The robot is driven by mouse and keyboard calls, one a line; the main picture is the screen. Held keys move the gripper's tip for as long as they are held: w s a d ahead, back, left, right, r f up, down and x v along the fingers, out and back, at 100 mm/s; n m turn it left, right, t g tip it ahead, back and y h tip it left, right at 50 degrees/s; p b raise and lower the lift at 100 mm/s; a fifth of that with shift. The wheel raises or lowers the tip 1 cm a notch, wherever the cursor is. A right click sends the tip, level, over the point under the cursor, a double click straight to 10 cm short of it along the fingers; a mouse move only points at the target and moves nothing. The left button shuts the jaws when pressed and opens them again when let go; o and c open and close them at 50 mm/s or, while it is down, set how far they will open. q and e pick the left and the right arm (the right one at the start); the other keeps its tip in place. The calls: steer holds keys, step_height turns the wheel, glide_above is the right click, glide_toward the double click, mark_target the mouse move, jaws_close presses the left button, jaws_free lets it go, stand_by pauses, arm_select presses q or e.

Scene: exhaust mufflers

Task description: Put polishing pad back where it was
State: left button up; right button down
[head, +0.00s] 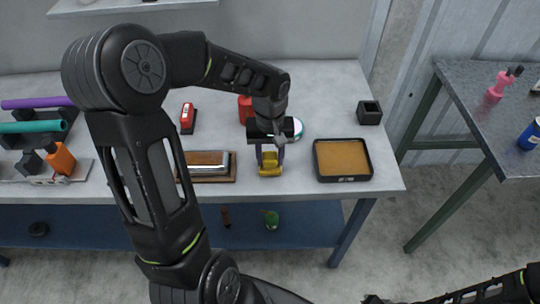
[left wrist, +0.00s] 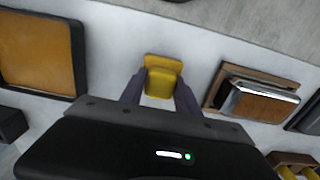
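A small yellow stepped block (head: 270,168), which I take to be the polishing pad, is at the front of the grey table; it also shows in the left wrist view (left wrist: 161,82). My left gripper (head: 270,157) points down over it. In the left wrist view its two purple-grey fingers (left wrist: 161,90) stand on either side of the block, very close to its sides. I cannot tell whether they press on it. My right arm (head: 480,292) shows at the bottom right edge, and its gripper (head: 374,300) is mostly cut off.
A black tray with an orange-brown surface (head: 342,160) lies right of the block. A silver muffler in a wooden holder (head: 206,166) lies left. A red item (head: 245,109), a round disc (head: 298,128) and a black box (head: 370,112) stand behind. The table's front edge is close.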

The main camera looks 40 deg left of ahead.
mark_target(270, 155)
arm_select(q)
steer(key=o, duration=0.4)
steer(key=shift+c, duration=0.2)
steer(key=shift+r, duration=0.15)
step_height(270, 155, up, 12)
steer(key=shift+b, duration=0.3)
stand_by(0.4)
